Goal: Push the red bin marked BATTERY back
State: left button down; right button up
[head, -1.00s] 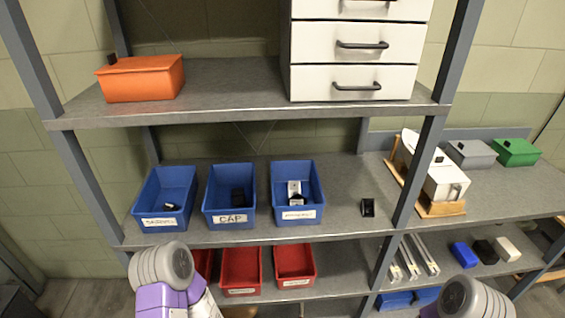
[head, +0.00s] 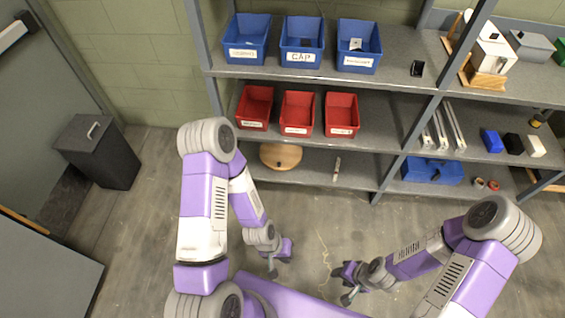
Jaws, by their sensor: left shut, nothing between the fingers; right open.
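Three red bins stand side by side on the middle shelf: a left one (head: 256,102), a middle one (head: 297,108) and a right one (head: 341,112). Each has a white label on its front, too small to read, so I cannot tell which says BATTERY. The bins look empty. My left gripper (head: 274,268) is shut and empty, low in front of the shelf unit and well short of the bins. My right gripper (head: 343,284) is open and empty, to its right and also apart from the bins.
Several blue bins, one marked CAP (head: 302,57), stand on the shelf above. A round wooden piece (head: 281,156) lies on the lowest shelf. Shelf posts flank the red bins. A dark bin (head: 98,152) stands on the floor at left. Floor before the shelves is clear.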

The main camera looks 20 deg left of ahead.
aim_at(297, 118)
jog(key=z, duration=1.2)
jog(key=i, duration=0.9)
jog(key=u, duration=0.9)
jog(key=i, duration=0.75)
jog(key=u, duration=0.9)
